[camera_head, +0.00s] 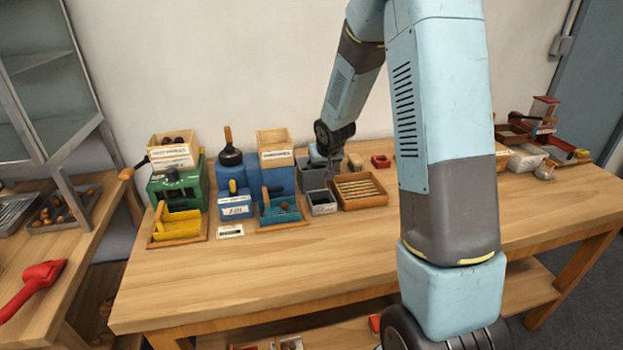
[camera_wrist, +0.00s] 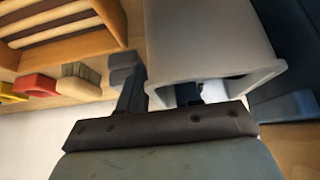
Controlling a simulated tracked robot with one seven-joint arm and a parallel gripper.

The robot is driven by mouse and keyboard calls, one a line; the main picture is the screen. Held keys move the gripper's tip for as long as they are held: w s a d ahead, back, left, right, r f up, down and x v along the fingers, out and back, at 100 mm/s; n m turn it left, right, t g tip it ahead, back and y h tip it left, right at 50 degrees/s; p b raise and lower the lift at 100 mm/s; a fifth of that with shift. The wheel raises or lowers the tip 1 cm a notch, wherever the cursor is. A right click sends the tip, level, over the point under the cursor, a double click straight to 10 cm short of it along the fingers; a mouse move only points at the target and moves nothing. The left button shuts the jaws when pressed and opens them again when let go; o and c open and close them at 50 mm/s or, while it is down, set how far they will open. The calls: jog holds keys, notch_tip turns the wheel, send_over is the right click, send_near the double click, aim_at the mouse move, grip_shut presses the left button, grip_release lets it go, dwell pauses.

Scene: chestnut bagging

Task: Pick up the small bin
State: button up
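Two grey open bins stand near the middle of the bench in the head view: a small one in front (camera_head: 321,203) and another behind it (camera_head: 309,180). My gripper (camera_head: 328,166) is low over the rear one and partly hides it. In the wrist view a grey bin (camera_wrist: 205,40) fills the upper middle. One dark finger of my gripper (camera_wrist: 158,86) is just outside its left wall; the other is partly hidden behind its rim. The fingers are apart with the wall between them. I cannot tell whether they touch it.
A slatted wooden box (camera_head: 362,202) stands right of the bins; blue containers (camera_head: 280,178) stand close at left. A green box (camera_head: 178,190) and yellow scoop (camera_head: 178,224) are farther left. The bench front (camera_head: 270,265) is clear. Red tools (camera_head: 545,107) stand at far right.

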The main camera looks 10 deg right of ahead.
jog(key=shift+c, duration=0.4)
grip_shut()
dwell(0.9)
